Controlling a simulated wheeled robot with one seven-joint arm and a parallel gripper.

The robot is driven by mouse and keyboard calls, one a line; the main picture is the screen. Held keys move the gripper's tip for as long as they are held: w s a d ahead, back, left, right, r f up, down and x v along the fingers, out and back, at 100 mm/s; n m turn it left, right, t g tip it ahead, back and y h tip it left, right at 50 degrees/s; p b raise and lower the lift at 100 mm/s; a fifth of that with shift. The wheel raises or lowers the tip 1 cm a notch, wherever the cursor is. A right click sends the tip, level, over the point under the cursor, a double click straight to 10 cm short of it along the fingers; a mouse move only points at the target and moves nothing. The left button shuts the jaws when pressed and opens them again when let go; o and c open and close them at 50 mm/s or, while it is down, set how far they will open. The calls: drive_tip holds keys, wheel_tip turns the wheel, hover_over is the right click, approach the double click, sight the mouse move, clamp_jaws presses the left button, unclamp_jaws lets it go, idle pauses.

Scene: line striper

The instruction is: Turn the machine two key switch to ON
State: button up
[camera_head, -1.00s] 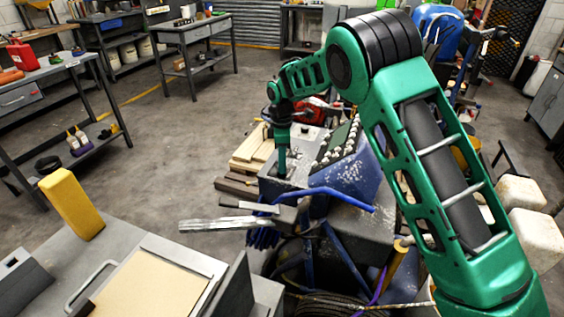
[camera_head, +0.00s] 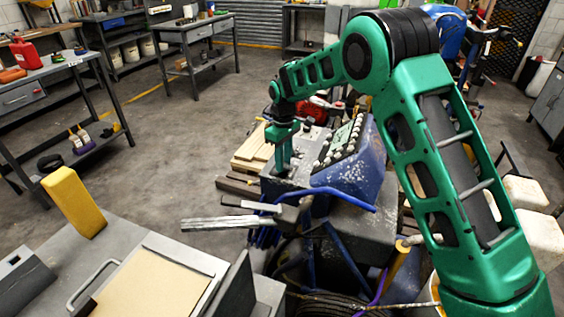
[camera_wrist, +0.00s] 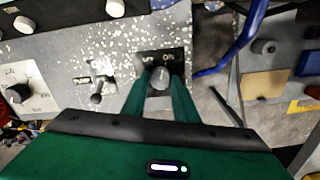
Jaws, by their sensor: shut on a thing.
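The key switch (camera_wrist: 160,78) shows in the wrist view as a round grey knob on a black plate. The plate has a white "ON" mark at its upper right and another mark, partly covered, at its upper left. My gripper (camera_wrist: 160,88) is shut on the switch, with one green finger on each side of it. In the head view my gripper (camera_head: 283,160) points down onto the grey panel (camera_head: 272,187) of the blue machine (camera_head: 350,175). The switch itself is hidden there. I cannot tell the exact angle of the switch.
A toggle lever (camera_wrist: 97,93) and a white dial (camera_wrist: 17,93) sit left of the switch on the speckled panel. A blue bar (camera_wrist: 238,42) runs to its right. In the head view, white knobs (camera_head: 325,153) line the sloped console, and wooden pallets (camera_head: 252,152) stand behind.

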sight(285, 164)
drive_tip(key=m, duration=0.4)
drive_tip(key=shift+w+d+r+m, duration=0.15)
drive_tip(key=shift+w+d+m, duration=0.15)
drive_tip(key=shift+w, duration=0.05)
drive_tip(key=shift+d, duration=0.1)
idle(0.3)
drive_tip(key=o, duration=1.1)
drive_tip(key=shift+c, duration=0.2)
drive_tip(key=shift+s+a, duration=0.15)
drive_tip(key=shift+a, duration=0.05)
drive_tip(key=shift+r, duration=0.1)
wheel_tip(285, 164, up, 10)
drive_tip(key=shift+r, duration=0.15)
